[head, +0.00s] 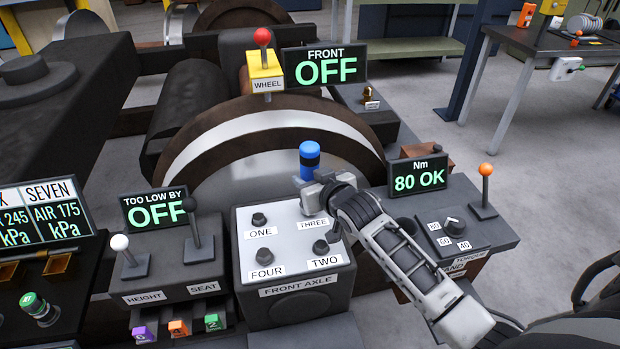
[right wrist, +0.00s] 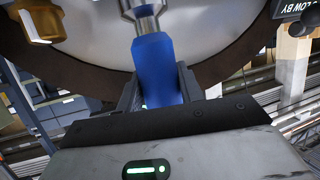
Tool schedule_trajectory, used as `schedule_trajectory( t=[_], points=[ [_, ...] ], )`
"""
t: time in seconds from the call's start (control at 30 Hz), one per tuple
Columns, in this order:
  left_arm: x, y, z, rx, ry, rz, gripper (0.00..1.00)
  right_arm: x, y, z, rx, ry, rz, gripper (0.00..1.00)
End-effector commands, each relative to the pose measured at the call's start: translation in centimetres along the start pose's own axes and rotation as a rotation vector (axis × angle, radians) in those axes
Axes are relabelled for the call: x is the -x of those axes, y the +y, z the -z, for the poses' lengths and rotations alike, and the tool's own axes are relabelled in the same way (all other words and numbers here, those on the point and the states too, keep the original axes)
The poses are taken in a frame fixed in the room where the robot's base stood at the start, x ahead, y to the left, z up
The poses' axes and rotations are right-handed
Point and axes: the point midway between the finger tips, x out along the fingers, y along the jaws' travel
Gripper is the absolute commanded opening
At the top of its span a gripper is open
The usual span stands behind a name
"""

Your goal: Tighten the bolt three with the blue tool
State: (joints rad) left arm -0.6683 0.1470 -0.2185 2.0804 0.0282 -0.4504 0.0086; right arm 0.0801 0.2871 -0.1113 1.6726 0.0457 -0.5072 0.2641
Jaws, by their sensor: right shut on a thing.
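My right gripper (head: 314,184) is shut on the blue tool (head: 309,157), which stands about upright above the label THREE (head: 313,224) of the front axle panel (head: 295,279). Bolt three is hidden behind the gripper and tool, so I cannot tell whether the tool touches it. The right wrist view shows the blue tool (right wrist: 156,68) between the fingers of the right gripper (right wrist: 158,88), with its metal end at the top. Bolts one (head: 259,219), four (head: 265,255) and two (head: 320,246) show on the panel. My left gripper is out of view.
The torque display (head: 418,177) reads "Nm 80 OK". Below it is a dial (head: 453,224) marked 80, 60 and 40, beside an orange-knobbed lever (head: 485,190). A height and seat lever box (head: 170,275) stands left of the panel. The wheel (head: 270,140) rises behind.

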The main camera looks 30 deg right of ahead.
Motion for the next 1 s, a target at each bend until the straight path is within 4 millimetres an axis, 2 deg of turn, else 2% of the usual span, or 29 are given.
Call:
schedule_trajectory(
  t=[1.0],
  points=[
    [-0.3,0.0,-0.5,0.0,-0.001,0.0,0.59,-0.4,0.0,-1.2,-0.001,-0.005,0.0,0.09]
  ],
)
